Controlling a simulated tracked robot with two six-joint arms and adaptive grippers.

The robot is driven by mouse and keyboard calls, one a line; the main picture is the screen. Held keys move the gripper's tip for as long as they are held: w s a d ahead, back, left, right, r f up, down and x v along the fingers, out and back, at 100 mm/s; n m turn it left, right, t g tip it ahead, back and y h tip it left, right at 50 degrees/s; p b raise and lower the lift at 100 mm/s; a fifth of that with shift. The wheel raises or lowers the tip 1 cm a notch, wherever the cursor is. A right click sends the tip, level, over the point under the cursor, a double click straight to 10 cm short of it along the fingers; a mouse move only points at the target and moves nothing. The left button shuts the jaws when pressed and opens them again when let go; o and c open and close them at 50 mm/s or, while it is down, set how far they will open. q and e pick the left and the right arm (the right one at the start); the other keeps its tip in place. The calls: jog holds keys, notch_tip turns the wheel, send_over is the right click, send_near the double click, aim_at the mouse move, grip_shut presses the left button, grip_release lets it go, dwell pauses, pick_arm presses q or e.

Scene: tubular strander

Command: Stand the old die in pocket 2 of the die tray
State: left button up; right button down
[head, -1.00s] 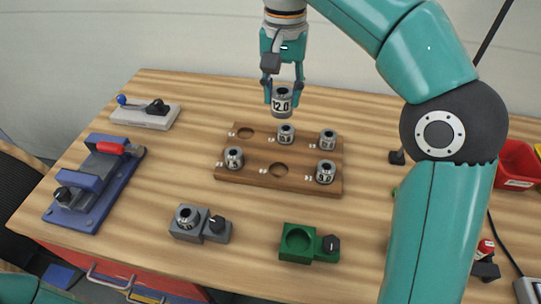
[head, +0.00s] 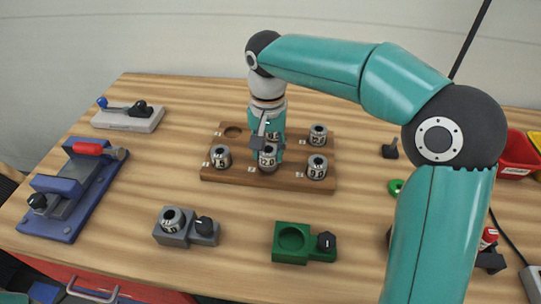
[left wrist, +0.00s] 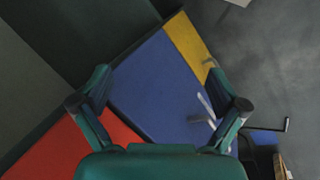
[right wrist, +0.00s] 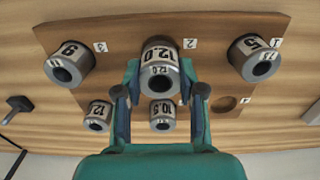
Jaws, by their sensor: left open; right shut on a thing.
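The old die, marked 12.0 (head: 268,160), is upright at the front middle pocket of the wooden die tray (head: 240,180). My right gripper (head: 266,146) is shut on this die from above. In the right wrist view the die (right wrist: 160,78) sits between the fingers beside the label 2. I cannot tell whether it is fully down in the pocket.
Several other dies, one at front left (head: 220,157) and one at front right (head: 317,167), stand close around in the tray. The back left pocket (head: 234,132) is empty. A grey holder with a die (head: 172,220) and an empty green holder (head: 291,238) stand in front.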

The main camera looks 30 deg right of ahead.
jog(key=shift+f, duration=0.95)
jog(key=shift+f, duration=0.1)
jog(key=c, duration=0.7)
grip_release()
notch_tip(320, 180, up, 12)
jog(key=p, duration=0.2)
jog(key=shift+d, duration=0.1)
